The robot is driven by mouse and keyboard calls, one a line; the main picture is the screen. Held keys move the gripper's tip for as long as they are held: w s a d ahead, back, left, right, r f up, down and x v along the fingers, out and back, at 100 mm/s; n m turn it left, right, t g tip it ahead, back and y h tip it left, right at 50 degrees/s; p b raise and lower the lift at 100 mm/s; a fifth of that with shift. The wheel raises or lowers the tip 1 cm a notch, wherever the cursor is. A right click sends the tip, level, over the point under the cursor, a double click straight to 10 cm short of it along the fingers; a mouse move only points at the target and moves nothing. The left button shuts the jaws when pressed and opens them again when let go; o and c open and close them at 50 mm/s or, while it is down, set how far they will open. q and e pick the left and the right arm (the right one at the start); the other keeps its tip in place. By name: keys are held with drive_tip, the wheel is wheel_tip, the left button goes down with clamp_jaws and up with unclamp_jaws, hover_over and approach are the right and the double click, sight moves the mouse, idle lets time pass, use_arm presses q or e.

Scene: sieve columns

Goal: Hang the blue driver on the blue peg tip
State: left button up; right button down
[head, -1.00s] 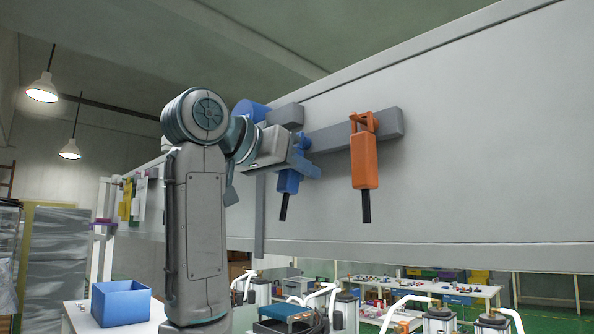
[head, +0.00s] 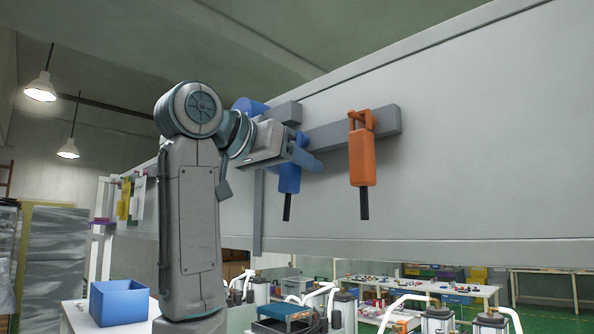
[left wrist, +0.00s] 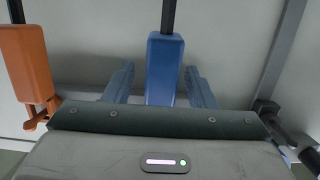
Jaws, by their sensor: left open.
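The blue driver (head: 289,178) hangs shaft-down by the wall panel, its upper end partly hidden by my left gripper (head: 311,156). In the left wrist view the blue driver (left wrist: 165,68) stands between the two spread fingers of the left gripper (left wrist: 160,72), with a gap on each side. The left gripper is open. A blue cylinder (head: 250,105), which looks like the blue peg tip, shows behind my left wrist at the end of a short grey bar (head: 285,113). My right gripper is not in view.
An orange driver (head: 362,160) hangs on the grey rail (head: 388,122) just right of the blue driver; it also shows in the left wrist view (left wrist: 28,70). A vertical grey strip (head: 258,220) runs down the panel. The panel (head: 480,140) is bare further right.

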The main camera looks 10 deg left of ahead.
use_arm(q)
drive_tip(key=b+v, duration=0.8)
drive_tip(key=v, duration=0.2)
drive_tip(key=shift+s+a, duration=0.1)
drive_tip(key=shift+s, duration=0.05)
